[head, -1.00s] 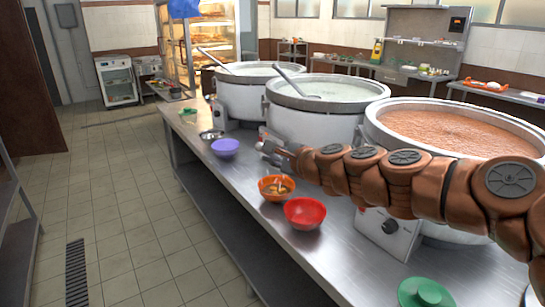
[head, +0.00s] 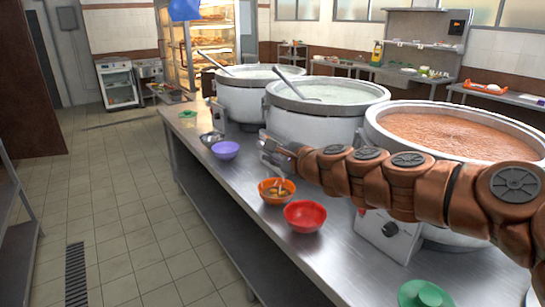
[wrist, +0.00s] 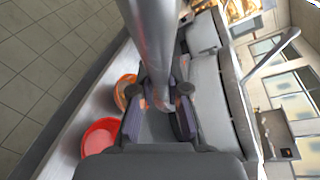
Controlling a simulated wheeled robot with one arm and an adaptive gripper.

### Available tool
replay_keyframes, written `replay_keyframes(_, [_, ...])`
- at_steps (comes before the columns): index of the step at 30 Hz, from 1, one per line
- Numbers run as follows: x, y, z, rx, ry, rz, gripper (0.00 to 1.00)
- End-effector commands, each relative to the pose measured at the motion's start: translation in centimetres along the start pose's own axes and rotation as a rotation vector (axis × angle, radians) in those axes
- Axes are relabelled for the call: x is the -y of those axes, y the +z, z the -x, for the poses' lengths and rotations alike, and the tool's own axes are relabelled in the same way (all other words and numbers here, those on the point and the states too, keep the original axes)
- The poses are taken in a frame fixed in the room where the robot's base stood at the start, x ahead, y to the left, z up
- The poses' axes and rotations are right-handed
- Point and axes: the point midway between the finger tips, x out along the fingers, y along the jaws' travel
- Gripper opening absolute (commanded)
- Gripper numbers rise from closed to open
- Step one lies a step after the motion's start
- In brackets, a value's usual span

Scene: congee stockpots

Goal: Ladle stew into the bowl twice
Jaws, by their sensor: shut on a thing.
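My gripper (head: 270,150) is over the counter, in front of the middle pot and above and behind the orange bowl (head: 276,191). In the wrist view its fingers (wrist: 159,105) are shut on a thick grey metal handle (wrist: 153,45), which looks like a ladle's. The far end of the handle is hidden by the gripper. The orange bowl holds brownish food with a pale piece in it; I cannot tell whether that is part of the ladle. A red bowl (head: 305,216) sits beside it and looks empty. The right pot (head: 455,130) is full of orange-brown stew.
The middle pot (head: 322,120) and left pot (head: 240,98) hold pale congee, each with a ladle leaning out. A purple bowl (head: 225,150) stands farther left. A green lid-like object (head: 425,294) lies at the near right.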

Motion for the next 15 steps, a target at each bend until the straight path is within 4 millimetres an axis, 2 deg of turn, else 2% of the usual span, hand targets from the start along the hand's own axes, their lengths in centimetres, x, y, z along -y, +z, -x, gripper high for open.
replay_keyframes(8, [0.3,0.2,0.1,0.0,-0.001,0.0,0.0])
replay_keyframes(15, [2.5,1.6,0.7,0.0,0.0,0.0,0.0])
